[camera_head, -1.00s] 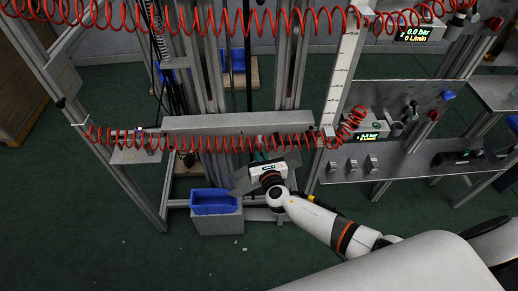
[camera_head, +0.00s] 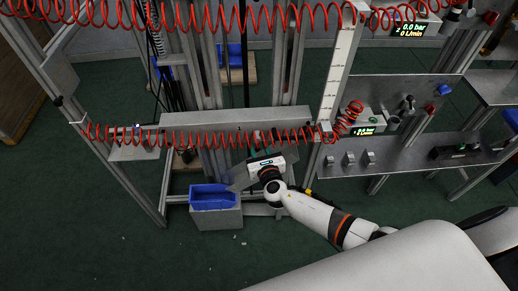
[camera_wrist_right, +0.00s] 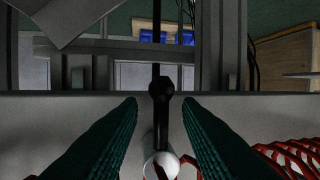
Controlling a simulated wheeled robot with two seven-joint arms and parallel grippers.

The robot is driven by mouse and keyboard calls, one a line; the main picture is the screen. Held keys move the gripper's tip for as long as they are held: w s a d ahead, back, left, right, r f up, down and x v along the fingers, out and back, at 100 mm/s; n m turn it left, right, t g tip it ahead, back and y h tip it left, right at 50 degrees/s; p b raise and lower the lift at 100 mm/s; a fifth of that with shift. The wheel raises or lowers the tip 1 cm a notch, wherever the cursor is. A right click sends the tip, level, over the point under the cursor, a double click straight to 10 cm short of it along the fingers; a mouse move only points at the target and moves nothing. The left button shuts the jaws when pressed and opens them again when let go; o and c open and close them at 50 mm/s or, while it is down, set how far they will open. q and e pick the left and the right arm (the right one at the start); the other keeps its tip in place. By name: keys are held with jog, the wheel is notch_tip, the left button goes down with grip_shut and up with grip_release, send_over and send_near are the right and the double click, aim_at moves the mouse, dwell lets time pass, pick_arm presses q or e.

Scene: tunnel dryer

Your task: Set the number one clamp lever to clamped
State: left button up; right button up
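My right gripper (camera_wrist_right: 160,103) is open in the right wrist view, with its two green ridged fingers apart. A dark lever-like rod with a black knob (camera_wrist_right: 161,86) stands in line with the gap between the fingertips. I see no finger touching it. A pale rounded end (camera_wrist_right: 161,165) shows lower in the gap. No number is readable, so I cannot tell whether this is the number one clamp lever or how it is set. In the head view, my right gripper's white body (camera_head: 267,166) is below the grey crossbeam; its fingertips are hard to make out. My left gripper is not in view.
A grey crossbeam (camera_head: 240,121) spans the frame just beyond the gripper. Red coiled hoses (camera_head: 230,140) hang along it. A blue bin (camera_head: 212,197) stands to the left of my wrist. A metal shelf (camera_head: 410,157) with small grey blocks is at the right.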

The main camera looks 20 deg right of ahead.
jog(key=shift+s, duration=0.1)
jog(key=v, duration=1.2)
jog(key=shift+p, duration=0.3)
jog(key=s+d+f+m+g, duration=0.2)
jog(key=s+f+m+g, duration=0.15)
jog(key=f, duration=0.45)
jog(key=s+d+f+m+g, duration=0.2)
jog(key=s+f+m, duration=0.25)
jog(key=f, duration=0.25)
jog(key=s+d+f+m+g, duration=0.25)
jog(key=f+m, duration=0.25)
jog(key=f, duration=0.3)
jog(key=s+f+m+g, duration=0.2)
jog(key=s+f+m, duration=0.2)
jog(key=s, duration=0.5)
jog(key=s+a+f+m+g+y, duration=0.1)
jog(key=s+f+m+g, duration=0.1)
jog(key=s+f+m, duration=0.3)
jog(key=s+a+f+m+g, duration=0.1)
jog(key=s+f+m, duration=0.3)
jog(key=s+m, duration=0.6)
jog(key=s+g, duration=0.1)
jog(key=s, duration=0.2)
jog(key=shift+s+f+m+g, duration=0.3)
jog(key=shift+s+g, duration=0.1)
